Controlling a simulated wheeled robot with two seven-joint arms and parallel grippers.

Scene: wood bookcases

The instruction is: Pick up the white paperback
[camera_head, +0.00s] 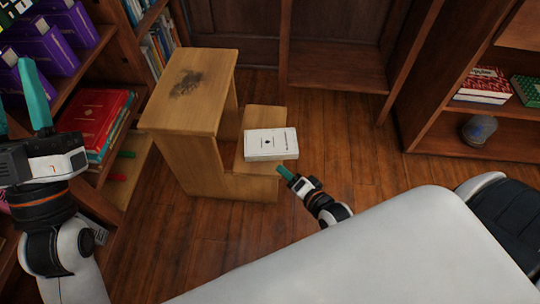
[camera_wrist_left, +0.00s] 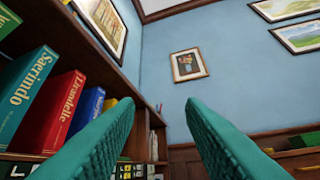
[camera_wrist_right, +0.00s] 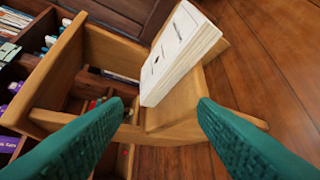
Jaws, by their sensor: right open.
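The white paperback (camera_head: 271,144) lies flat on the lower step of a wooden step stool (camera_head: 205,80). In the right wrist view the paperback (camera_wrist_right: 178,52) is ahead of the fingers, above the middle of the picture. My right gripper (camera_head: 285,173) is just in front of the lower step, near the paperback and apart from it. In the right wrist view its green fingers (camera_wrist_right: 160,125) are spread with nothing between them. My left gripper (camera_head: 20,100) is raised at the left by the bookcase. In the left wrist view its fingers (camera_wrist_left: 162,120) are apart and empty.
A bookcase with purple binders (camera_head: 50,48) and red books (camera_head: 95,115) stands at the left. Another bookcase at the right holds red books (camera_head: 485,85) and a grey round object (camera_head: 479,129). The wood floor (camera_head: 345,140) right of the stool is clear.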

